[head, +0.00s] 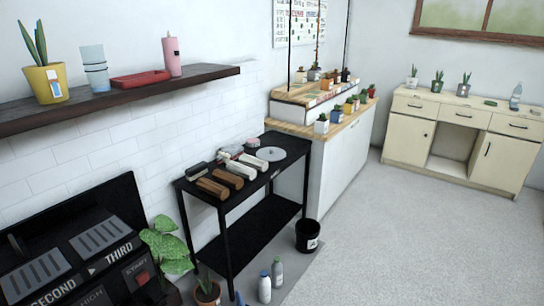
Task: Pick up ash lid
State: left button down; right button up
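A flat, round, pale grey disc (270,154) with a small dark spot in its middle lies on the right part of a black two-tier table (246,203). It may be the ash lid, but I cannot be sure at this size. It lies apart from the brown and pale blocks (228,176) to its left. Nothing covers the disc. Neither of my grippers shows in the head view.
Bottles (264,286) and a black bin (308,235) stand on the floor by the table. A potted plant (207,292) and a dark machine (85,250) are at front left. A white counter (335,168) stands behind. Open floor (420,240) lies right.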

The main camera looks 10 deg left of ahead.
aim_at(270, 154)
jog(key=u, duration=0.35)
jog(key=i+l+u, duration=0.75)
jog(key=i+l, duration=0.05)
jog(key=l, duration=0.05)
